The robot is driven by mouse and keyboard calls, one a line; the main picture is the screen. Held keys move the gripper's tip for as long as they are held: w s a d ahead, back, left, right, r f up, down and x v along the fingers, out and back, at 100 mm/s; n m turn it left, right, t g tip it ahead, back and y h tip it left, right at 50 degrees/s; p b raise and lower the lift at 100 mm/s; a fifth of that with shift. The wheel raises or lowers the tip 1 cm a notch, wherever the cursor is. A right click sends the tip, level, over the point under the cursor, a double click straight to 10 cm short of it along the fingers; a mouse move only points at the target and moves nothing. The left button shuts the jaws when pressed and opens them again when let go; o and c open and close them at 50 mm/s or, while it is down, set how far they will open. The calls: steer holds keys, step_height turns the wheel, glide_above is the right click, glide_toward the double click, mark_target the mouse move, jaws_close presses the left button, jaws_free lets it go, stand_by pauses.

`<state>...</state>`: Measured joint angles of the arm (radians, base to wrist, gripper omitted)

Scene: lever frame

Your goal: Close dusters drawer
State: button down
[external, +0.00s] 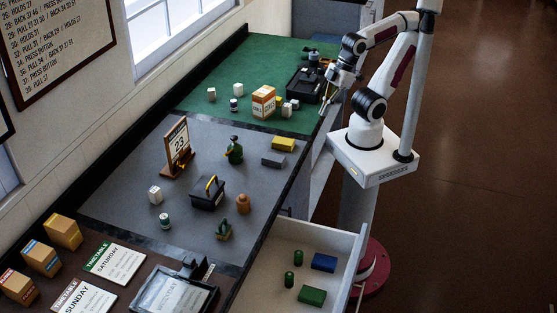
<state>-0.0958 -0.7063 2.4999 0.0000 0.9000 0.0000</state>
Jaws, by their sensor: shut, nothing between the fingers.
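A white drawer (345,245) is pulled out from the front of the bench at the lower right. A blue block (323,262), a green block (311,296) and two small dark green cylinders lie inside it. I see no label on it. My gripper (325,108) is shut and empty. It is at the front edge of the green bench section, far behind the open drawer and apart from it.
The green bench section (255,58) holds a box (263,102), small white items and a black device (303,85). The grey section (125,175) holds a calendar (177,150), a black basket (208,193) and a green bottle (234,151). Brown floor (470,180) is clear at right.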

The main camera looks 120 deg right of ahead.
steer(key=s+a+f+n+g+y, duration=0.1)
steer(key=a+f+n+g, duration=0.15)
steer(key=a+f, duration=0.8)
steer(key=s+a+f+n+g+y, duration=0.1)
steer(key=a+f+n, duration=0.2)
steer(key=a, duration=1.4)
steer(key=a+f+n+g+y, duration=0.1)
steer(key=a+f+n+g, duration=0.15)
steer(key=a+f, duration=0.75)
steer(key=s+a+f+n+t+y, duration=0.15)
steer(key=s+a+f, duration=0.3)
steer(key=a, duration=0.55)
steer(key=s+a+f+n+t, duration=0.1)
steer(key=s+a+f+n, duration=0.15)
steer(key=a+f, duration=0.45)
steer(key=s+a+f+n+t, duration=0.25)
steer(key=a+f+t, duration=0.35)
steer(key=f, duration=0.4)
steer(key=w+d+t, duration=0.3)
steer(key=w+t, duration=0.1)
steer(key=t, duration=0.1)
steer(key=w+d+r+n+t+h, duration=0.1)
steer(key=d+r+t+h, duration=0.1)
steer(key=r, duration=0.3)
steer(key=w+d+r+n+t+h, duration=0.1)
steer(key=w+d+r+t+h, duration=0.1)
steer(key=r, duration=0.4)
steer(key=shift+w+d+t+h, duration=0.25)
steer(key=shift+d+t+h, duration=0.35)
steer(key=shift+d, duration=0.6)
